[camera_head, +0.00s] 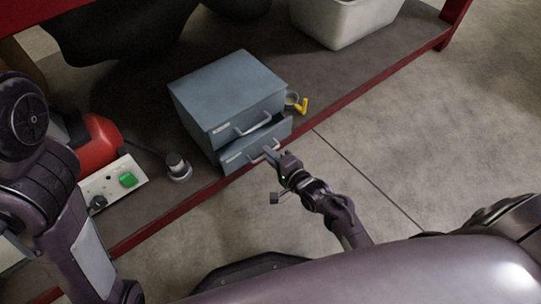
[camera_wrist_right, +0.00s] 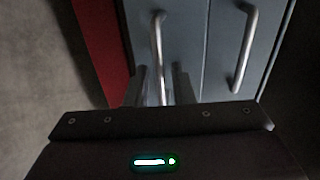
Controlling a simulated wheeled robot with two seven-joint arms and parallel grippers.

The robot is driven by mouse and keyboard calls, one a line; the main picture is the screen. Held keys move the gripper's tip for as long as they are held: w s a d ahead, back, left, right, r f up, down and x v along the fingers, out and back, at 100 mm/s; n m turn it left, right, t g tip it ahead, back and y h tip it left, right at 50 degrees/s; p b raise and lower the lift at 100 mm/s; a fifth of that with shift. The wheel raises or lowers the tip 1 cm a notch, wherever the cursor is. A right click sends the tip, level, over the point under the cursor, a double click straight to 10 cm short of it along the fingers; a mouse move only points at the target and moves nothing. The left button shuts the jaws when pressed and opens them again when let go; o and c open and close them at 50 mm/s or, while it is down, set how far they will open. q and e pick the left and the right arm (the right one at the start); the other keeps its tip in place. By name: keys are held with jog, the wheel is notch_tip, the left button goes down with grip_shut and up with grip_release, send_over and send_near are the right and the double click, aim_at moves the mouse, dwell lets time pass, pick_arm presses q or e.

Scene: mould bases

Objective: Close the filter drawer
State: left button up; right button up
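A blue-grey two-drawer cabinet (camera_head: 225,90) stands near the front edge of the bench. Its lower drawer (camera_head: 245,157) sticks out a little past the upper one, with a dark gap above it. My right gripper (camera_head: 272,154) is at the lower drawer's metal handle. In the right wrist view, the fingers (camera_wrist_right: 160,88) are apart, one on each side of a handle bar (camera_wrist_right: 157,45); I cannot tell whether they touch it. The upper handle (camera_head: 253,126) is free. My left arm shows at the left, but its gripper is not in view.
A yellow-handled object (camera_head: 298,103) is right of the cabinet. A white bin (camera_head: 345,20) is at the back. The bench has a red edge (camera_head: 370,85).

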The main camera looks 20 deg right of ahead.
aim_at(261, 146)
grip_shut()
jog(key=x, duration=0.2)
jog(key=r+x, duration=0.1)
jog(key=x, duration=0.1)
jog(key=shift+w+f, duration=0.1)
jog(key=shift+w, duration=0.1)
jog(key=shift+o, duration=1.1)
grip_release()
jog(key=shift+w+a, duration=0.15)
